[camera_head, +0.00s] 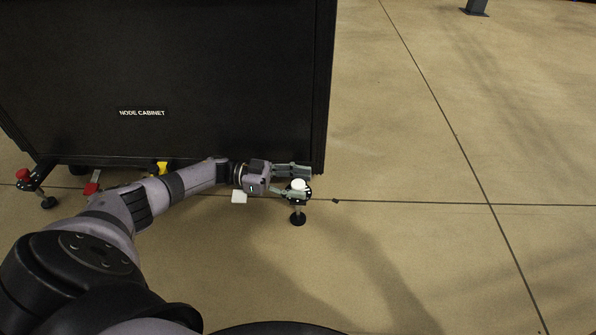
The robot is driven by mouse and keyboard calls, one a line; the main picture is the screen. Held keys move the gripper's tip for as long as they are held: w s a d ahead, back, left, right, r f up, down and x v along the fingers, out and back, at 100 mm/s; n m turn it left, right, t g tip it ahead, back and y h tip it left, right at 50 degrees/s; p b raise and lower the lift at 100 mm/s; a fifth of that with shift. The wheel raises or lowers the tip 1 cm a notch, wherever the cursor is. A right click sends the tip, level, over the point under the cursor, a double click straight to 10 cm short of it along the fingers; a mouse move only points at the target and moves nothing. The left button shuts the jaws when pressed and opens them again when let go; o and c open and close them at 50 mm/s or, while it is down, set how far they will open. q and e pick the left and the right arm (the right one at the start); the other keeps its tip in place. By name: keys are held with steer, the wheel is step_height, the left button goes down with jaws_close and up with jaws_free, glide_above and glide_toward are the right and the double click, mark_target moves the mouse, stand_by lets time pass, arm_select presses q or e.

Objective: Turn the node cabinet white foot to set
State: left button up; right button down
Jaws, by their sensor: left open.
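The node cabinet (200,70) is a large black cabinet with a "NODE CABINET" label, filling the upper left of the head view. Its white foot (298,185) shows as a white round knob above a dark round pad, at the cabinet's lower right corner. My left gripper (304,180) reaches in from the left, low along the cabinet's bottom edge. It is open, with one finger behind the white knob and the other on its near left side. Whether the fingers touch the knob cannot be told. My right gripper is not in view.
A foot with a red knob (23,174) stands at the cabinet's lower left corner. A red part (91,188), a yellow part (162,168) and a white piece (239,197) show low along the cabinet. The floor (460,130) to the right is clear.

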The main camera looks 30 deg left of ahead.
mark_target(298, 183)
arm_select(q)
step_height(298, 183, up, 9)
steer(key=shift+r, duration=0.1)
stand_by(0.3)
